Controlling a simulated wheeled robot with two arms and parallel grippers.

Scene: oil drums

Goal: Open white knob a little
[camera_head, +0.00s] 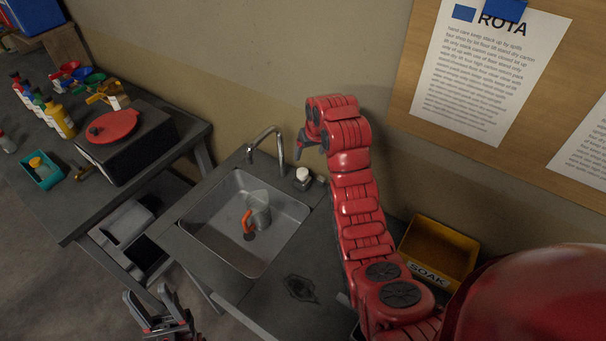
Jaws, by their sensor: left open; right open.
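The white knob (303,174) sits on a dark base at the back right of the sink deck, to the right of the curved metal tap (277,146). My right gripper (311,143) is at the end of the red arm reaching up from the lower right. In the picture it appears just above the white knob, apart from it, and empty. Its jaws are partly hidden by the wrist. My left gripper (148,304) is at the bottom left, open and empty, below the sink's front edge and far from the knob.
The steel sink (215,226) holds a clear jug (259,205) and an orange-handled item (248,220). A yellow SOAK bin (438,252) stands right of my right arm. The left workbench carries bottles and a red disc (112,126). The wall is close behind the tap.

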